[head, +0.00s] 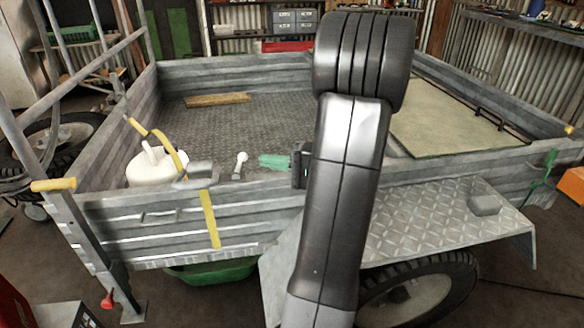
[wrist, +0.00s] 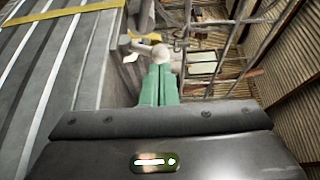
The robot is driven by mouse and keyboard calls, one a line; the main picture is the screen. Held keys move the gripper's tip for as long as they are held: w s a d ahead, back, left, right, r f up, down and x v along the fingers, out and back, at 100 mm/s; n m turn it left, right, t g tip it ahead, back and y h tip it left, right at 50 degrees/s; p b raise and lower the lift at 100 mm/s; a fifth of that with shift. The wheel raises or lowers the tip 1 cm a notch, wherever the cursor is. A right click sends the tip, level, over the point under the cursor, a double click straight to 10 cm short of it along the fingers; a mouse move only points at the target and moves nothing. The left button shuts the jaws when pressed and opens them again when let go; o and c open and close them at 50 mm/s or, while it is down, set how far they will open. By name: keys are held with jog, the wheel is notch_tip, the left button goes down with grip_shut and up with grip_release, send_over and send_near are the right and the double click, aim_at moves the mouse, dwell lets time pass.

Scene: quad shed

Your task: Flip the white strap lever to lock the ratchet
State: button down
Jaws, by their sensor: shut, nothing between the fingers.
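The white strap lever (head: 240,162) stands up at the top edge of the trailer's near side wall, with a rounded knob at its end. The grey ratchet body (head: 199,171) sits left of it on the same edge, with a yellow strap (head: 210,220) hanging down the outside. My gripper (head: 262,160) has green fingers, shut and empty, pointing left toward the lever from its right. In the wrist view, the green fingertips (wrist: 158,68) lie just short of the lever's pale knob (wrist: 160,53); whether they touch is unclear. The yellow strap also shows there (wrist: 60,14) at upper left.
A white jug (head: 152,166) stands inside the trailer, left of the ratchet. The trailer side wall (head: 150,225) runs below the gripper. A wooden block (head: 217,99) lies on the bed. A tread-plate mudguard (head: 430,228) juts out at right. The bed's middle is clear.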

aim_at(239, 166)
jog(key=shift+w+a, duration=0.15)
jog(key=shift+a, duration=0.6)
jog(key=shift+w+a, duration=0.1)
jog(key=shift+a, duration=0.6)
jog(key=shift+r, duration=0.1)
jog(key=shift+s+a+r+h, duration=0.1)
jog(key=shift+a+r+h, duration=0.05)
jog(key=shift+h, duration=0.15)
jog(key=shift+a+r, duration=0.1)
jog(key=a+h+p, duration=0.1)
jog(key=h, duration=0.1)
jog(key=a+r+n+h+p, duration=0.1)
jog(key=h, duration=0.1)
jog(key=s+a+r+n+h+p, duration=0.1)
jog(key=p, duration=0.1)
jog(key=shift+a+h, duration=0.15)
jog(key=shift+h, duration=0.25)
